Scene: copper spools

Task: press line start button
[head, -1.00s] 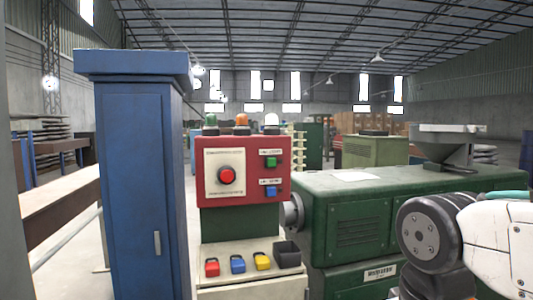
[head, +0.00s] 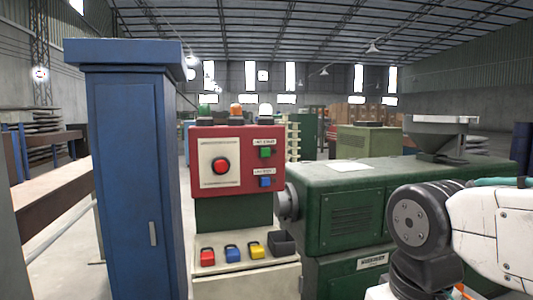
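A red control panel (head: 238,189) stands upright at the middle of the head view. A green square button (head: 265,152) sits at its upper right under a small label that seems to read "LINE START". A blue square button (head: 265,182) sits below it under another label, too small to read. A large round red button (head: 221,166) is on a pale plate at the panel's left. My arm shows at the lower right, apart from the panel. My gripper is out of view.
A blue cabinet (head: 128,170) stands close on the left. A green machine (head: 345,215) with a hopper (head: 440,130) fills the right. Red, blue and yellow padlocks (head: 231,253) and a dark box (head: 282,243) rest on the ledge below the panel.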

